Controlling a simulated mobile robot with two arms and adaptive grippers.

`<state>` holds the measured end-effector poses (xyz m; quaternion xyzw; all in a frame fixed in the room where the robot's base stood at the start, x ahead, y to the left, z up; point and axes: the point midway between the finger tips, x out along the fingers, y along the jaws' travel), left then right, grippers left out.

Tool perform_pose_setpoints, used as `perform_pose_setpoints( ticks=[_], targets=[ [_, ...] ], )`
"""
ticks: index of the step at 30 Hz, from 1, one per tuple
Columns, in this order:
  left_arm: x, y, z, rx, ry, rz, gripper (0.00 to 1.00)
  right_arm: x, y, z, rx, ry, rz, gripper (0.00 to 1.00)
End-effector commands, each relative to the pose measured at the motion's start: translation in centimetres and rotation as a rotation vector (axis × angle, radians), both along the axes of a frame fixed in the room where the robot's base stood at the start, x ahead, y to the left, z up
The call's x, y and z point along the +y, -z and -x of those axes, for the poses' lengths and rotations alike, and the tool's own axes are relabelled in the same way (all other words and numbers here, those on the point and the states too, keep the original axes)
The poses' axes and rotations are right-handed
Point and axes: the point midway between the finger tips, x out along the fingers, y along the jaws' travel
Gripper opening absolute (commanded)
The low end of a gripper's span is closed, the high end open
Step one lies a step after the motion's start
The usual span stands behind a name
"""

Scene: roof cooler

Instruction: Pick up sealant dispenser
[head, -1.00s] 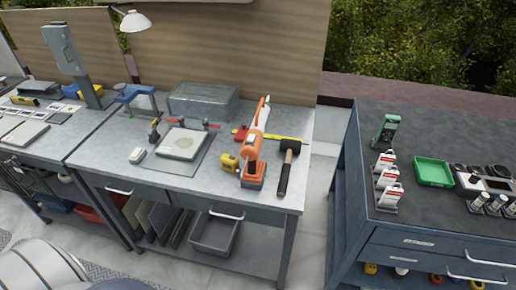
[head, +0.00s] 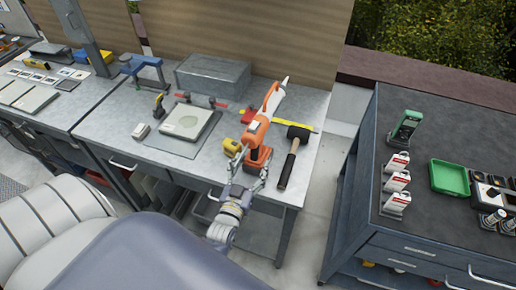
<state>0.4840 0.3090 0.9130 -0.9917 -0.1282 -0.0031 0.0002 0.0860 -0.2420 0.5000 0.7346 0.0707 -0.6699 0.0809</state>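The sealant dispenser (head: 257,131) is an orange cordless tool with a pale pointed nozzle and a dark-and-orange base. It stands at the front right of the grey workbench (head: 216,163) in the head view, its nozzle toward the back. My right gripper is not in view.
A black-headed mallet (head: 289,165) lies close right of the dispenser. A yellow tape measure (head: 232,146) sits close left, and a yellow level (head: 291,122) lies behind. A dark cabinet (head: 440,128) with a green tray (head: 449,177) stands right, across a gap.

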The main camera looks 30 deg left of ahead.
Motion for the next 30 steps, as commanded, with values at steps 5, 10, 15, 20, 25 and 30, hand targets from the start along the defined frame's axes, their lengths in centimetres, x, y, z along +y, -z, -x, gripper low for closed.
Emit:
perform_pose_setpoints(
  ticks=[5,10,15,20,25,30],
  targets=[
    [0.3,0.1,-1.3,0.001,0.000,0.000,0.65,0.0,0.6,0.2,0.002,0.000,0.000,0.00],
    [0.9,0.2,-3.8,-0.001,0.000,0.001,0.65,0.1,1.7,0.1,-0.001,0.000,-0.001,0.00],
    [1.5,0.2,-5.8,0.001,0.001,0.000,0.65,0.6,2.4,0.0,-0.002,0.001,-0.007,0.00],
    [1.6,0.1,-6.2,0.004,0.001,0.001,0.65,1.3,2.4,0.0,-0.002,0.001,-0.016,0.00],
    [1.6,0.1,-6.1,0.004,0.001,0.001,0.58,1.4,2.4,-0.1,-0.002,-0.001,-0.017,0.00],
    [1.6,0.1,-6.1,0.003,0.000,0.001,0.20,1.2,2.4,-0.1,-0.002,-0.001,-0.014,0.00]
  ],
)
